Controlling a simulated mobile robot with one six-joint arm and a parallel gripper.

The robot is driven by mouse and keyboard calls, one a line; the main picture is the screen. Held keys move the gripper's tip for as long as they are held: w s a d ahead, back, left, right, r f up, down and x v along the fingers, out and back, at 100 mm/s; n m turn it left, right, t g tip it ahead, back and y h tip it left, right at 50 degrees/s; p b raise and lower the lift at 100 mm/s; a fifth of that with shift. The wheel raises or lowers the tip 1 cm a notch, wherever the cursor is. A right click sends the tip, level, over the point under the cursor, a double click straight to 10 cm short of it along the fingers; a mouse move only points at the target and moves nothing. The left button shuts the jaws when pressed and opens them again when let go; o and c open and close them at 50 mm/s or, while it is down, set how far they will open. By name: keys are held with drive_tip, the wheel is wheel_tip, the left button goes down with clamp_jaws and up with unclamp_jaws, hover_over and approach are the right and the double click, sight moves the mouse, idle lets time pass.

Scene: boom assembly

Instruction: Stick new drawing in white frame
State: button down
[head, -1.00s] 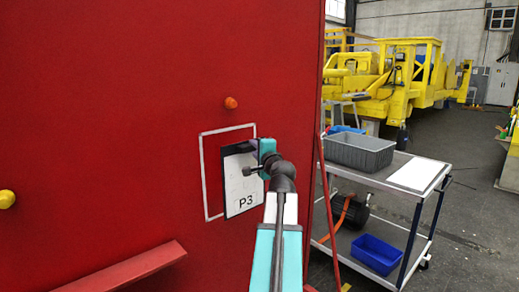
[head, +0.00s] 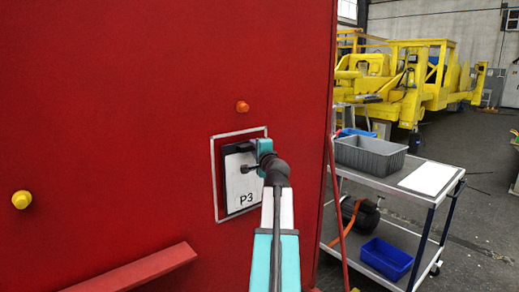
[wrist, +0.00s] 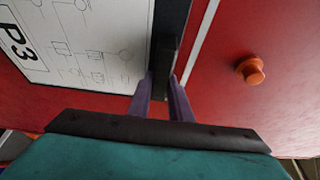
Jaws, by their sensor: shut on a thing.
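The drawing (head: 241,188) is a white sheet marked P3 on a dark-edged board, upright in front of the red wall. It also shows in the wrist view (wrist: 85,40) with line diagrams on it. My gripper (wrist: 163,95) is shut on the dark clip at the board's edge. The white frame (head: 214,175) is a thin rectangular outline on the red wall. In the head view the drawing lies within the outline, and my arm hides part of its right side. I cannot tell whether the board touches the wall.
An orange knob (head: 242,106) sticks out above the frame and a yellow knob (head: 21,199) to the left. A red ledge (head: 135,270) juts out below. A cart (head: 395,185) with a grey bin (head: 370,154), a white sheet (head: 430,178) and a blue bin (head: 386,259) stands right.

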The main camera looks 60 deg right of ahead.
drive_tip(key=shift+w+d, duration=0.2)
drive_tip(key=shift+w, duration=0.6)
idle(0.8)
idle(0.6)
drive_tip(key=c, duration=1.5)
unclamp_jaws()
drive_tip(key=shift+c, duration=0.2)
drive_tip(key=shift+s+a, duration=0.1)
drive_tip(key=shift+s, duration=0.05)
drive_tip(key=b+v, duration=0.3)
drive_tip(key=v, duration=1)
drive_tip(key=shift+s, duration=0.2)
